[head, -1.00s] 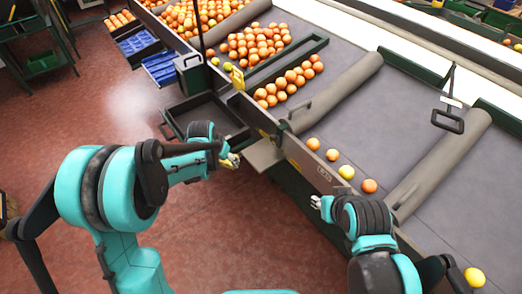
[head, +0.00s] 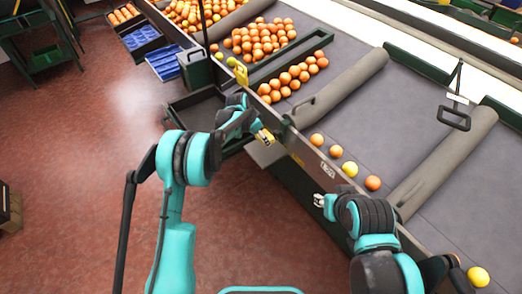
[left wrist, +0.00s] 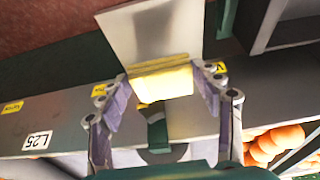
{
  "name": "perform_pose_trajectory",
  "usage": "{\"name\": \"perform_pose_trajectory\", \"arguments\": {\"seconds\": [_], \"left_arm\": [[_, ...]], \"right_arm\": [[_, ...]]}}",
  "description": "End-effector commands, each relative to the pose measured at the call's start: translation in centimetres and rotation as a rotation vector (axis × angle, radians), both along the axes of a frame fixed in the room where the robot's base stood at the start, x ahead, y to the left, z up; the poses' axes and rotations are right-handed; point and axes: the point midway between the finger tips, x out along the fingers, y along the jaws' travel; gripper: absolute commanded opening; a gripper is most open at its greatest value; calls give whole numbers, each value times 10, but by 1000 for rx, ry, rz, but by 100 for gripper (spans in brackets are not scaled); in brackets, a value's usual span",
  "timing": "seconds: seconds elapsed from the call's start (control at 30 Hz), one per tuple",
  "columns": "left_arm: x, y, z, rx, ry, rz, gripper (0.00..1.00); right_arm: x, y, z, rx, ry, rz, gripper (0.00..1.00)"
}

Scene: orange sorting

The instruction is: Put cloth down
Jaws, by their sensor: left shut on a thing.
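A folded yellow cloth (left wrist: 163,84) is held between the fingertips of my left gripper (left wrist: 158,78) in the left wrist view. In the head view the cloth (head: 264,137) shows as a small yellow patch at the end of my left arm, by the side of the sorting line. A grey metal plate (left wrist: 155,35) lies just beyond the cloth in the wrist view. In the head view the plate (head: 266,155) is partly hidden below my left gripper. I cannot tell whether the cloth touches it. My right gripper (head: 320,200) is beside the line's edge, its fingers too small to judge.
A grey conveyor (head: 320,115) carries several oranges in lanes. A few loose fruits (head: 336,151) lie near its edge by my right gripper. A dark tray (head: 190,106) and blue crates (head: 163,64) stand at the left.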

Motion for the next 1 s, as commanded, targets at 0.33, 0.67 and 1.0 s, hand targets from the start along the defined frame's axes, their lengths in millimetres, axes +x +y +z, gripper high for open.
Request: {"name": "perform_pose_trajectory", "arguments": {"seconds": [0.33, 0.67, 1.0], "left_arm": [[0, 0, -37, 0, 0, 1, 38], [0, 0, -64, 0, 0, 1, 38], [0, 0, -67, 0, 0, 1, 85]], "right_arm": [[0, 0, -14, 0, 0, 0, 36], [0, 0, -22, 0, 0, 0, 36], [0, 0, -25, 0, 0, 0, 36]]}}
